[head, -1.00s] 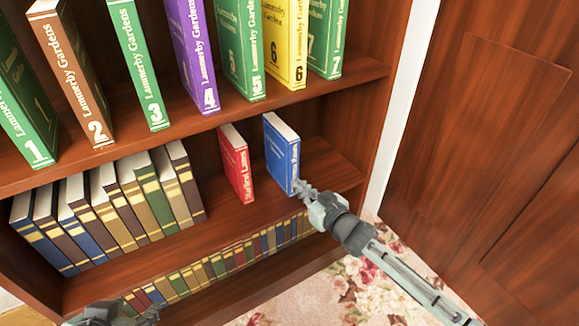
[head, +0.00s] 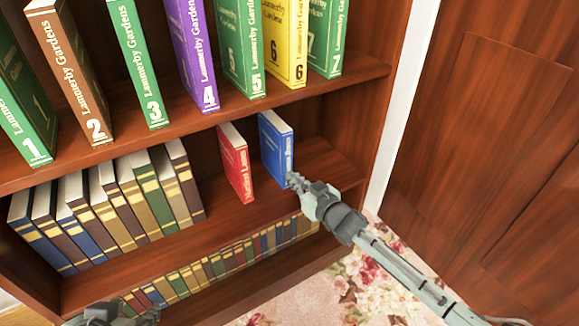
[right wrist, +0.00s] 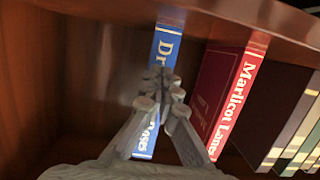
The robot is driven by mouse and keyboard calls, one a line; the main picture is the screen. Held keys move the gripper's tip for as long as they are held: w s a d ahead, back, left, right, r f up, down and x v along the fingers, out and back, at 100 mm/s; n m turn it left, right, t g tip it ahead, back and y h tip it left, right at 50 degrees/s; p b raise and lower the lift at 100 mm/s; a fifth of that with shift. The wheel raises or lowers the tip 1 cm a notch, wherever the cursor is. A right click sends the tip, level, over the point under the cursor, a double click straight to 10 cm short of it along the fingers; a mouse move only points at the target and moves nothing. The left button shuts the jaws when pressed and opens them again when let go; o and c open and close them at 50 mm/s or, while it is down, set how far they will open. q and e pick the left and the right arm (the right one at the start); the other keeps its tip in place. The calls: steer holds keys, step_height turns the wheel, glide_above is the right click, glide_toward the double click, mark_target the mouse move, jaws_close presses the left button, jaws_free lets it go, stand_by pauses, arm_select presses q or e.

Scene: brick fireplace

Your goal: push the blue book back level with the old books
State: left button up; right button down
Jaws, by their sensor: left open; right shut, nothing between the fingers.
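The blue book (head: 276,148) stands upright on the middle shelf, just right of the red book (head: 236,162). The old books (head: 120,205), with brown, tan, green and blue banded spines, stand in a row at the left of that shelf. My right gripper (head: 292,180) is shut and empty, its tips at the lower part of the blue book's spine. In the right wrist view the shut fingertips (right wrist: 160,78) overlap the blue spine (right wrist: 163,50); contact cannot be told for sure. My left gripper (head: 130,312) is at the bottom left edge, partly cut off.
The upper shelf (head: 225,118) holds several large numbered garden books (head: 240,50). A lower row of small books (head: 215,264) stands beneath. Bare shelf (head: 325,170) lies right of the blue book. A wooden door (head: 480,150) is at the right, with flowered carpet below.

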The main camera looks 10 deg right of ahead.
steer(key=shift+w+a, duration=0.2)
steer(key=shift+w, duration=0.15)
steer(key=shift+s, duration=0.1)
steer(key=shift+f+p+v, duration=0.2)
steer(key=shift+p+v, duration=0.25)
steer(key=shift+v, duration=0.3)
steer(key=shift+f+p+v, duration=0.15)
steer(key=shift+p+v, duration=0.3)
steer(key=shift+v, duration=0.35)
steer(key=shift+f+p+v, duration=0.2)
steer(key=shift+p+v, duration=0.25)
steer(key=shift+v, duration=0.3)
steer(key=p+v, duration=0.1)
steer(key=v, duration=0.1)
steer(key=f+p+v, duration=0.1)
steer(key=v, duration=0.2)
steer(key=shift+s+d, duration=0.15)
steer(key=shift+s, duration=0.05)
